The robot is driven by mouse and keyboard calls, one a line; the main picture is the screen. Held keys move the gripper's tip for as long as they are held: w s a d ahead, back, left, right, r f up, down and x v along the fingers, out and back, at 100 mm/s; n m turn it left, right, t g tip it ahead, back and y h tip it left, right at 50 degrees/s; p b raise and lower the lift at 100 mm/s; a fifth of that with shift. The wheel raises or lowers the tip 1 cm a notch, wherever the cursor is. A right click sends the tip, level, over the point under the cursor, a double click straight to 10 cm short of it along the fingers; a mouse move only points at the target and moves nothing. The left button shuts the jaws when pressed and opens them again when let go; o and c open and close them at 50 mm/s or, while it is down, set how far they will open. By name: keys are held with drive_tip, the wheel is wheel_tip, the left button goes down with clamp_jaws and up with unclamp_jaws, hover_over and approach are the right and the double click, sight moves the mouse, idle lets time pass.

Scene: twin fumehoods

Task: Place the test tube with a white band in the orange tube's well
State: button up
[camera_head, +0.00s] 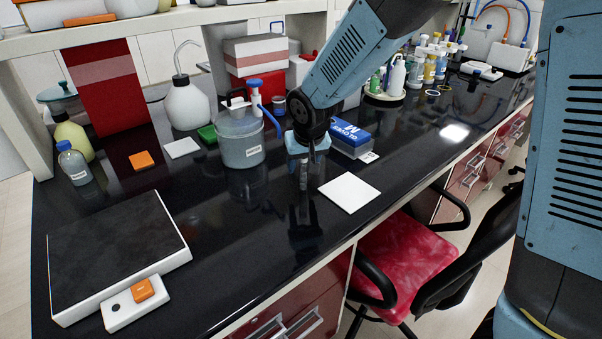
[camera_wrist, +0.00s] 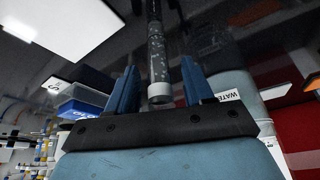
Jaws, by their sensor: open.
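My gripper (camera_head: 304,156) is over the middle of the black bench. In the wrist view my gripper (camera_wrist: 159,68) has its two blue fingers spread, with a speckled, clear-and-dark tube (camera_wrist: 157,50) between them. A gap shows on each side of the tube. The tube has a pale band at its near end. In the head view the tube (camera_head: 303,178) is a small, slim upright shape below my gripper; its band is too small to make out. At the bench's front left lies a white block (camera_head: 122,318) with a dark round spot and an orange square piece (camera_head: 143,289) on it.
A dark-topped flat slab (camera_head: 115,250) lies behind the white block. A grey labelled pot (camera_head: 240,145) stands left of my gripper, a blue glove box (camera_head: 350,134) behind right. A white square (camera_head: 349,192) lies to the right. Bench between slab and gripper is clear.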

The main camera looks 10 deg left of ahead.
drive_tip(key=shift+w+f, duration=0.1)
drive_tip(key=shift+f, duration=0.15)
clamp_jaws()
idle(0.3)
